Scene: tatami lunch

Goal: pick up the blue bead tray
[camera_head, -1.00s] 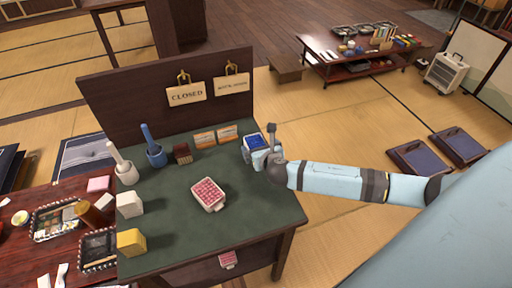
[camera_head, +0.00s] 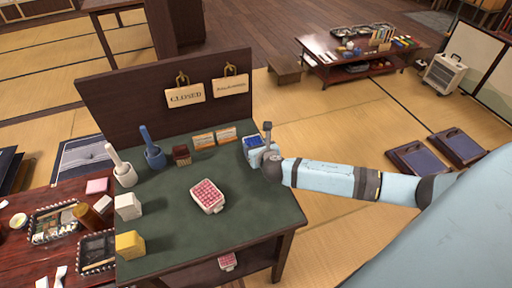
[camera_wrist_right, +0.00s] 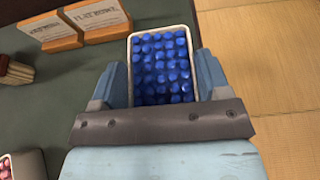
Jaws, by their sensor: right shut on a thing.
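The blue bead tray (camera_head: 254,142) is a small pale-rimmed tray full of blue beads at the right back edge of the green-topped table. In the right wrist view the blue bead tray (camera_wrist_right: 162,62) lies between the two fingers of my right gripper (camera_wrist_right: 160,82), which is shut on its long sides. My right gripper (camera_head: 262,154) reaches in from the right in the head view and covers part of the tray. I cannot tell whether the tray touches the tabletop. My left gripper is not in view.
A tray of pink beads (camera_head: 207,196) sits mid-table. A dark upright panel (camera_head: 130,105) closes the table's back.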

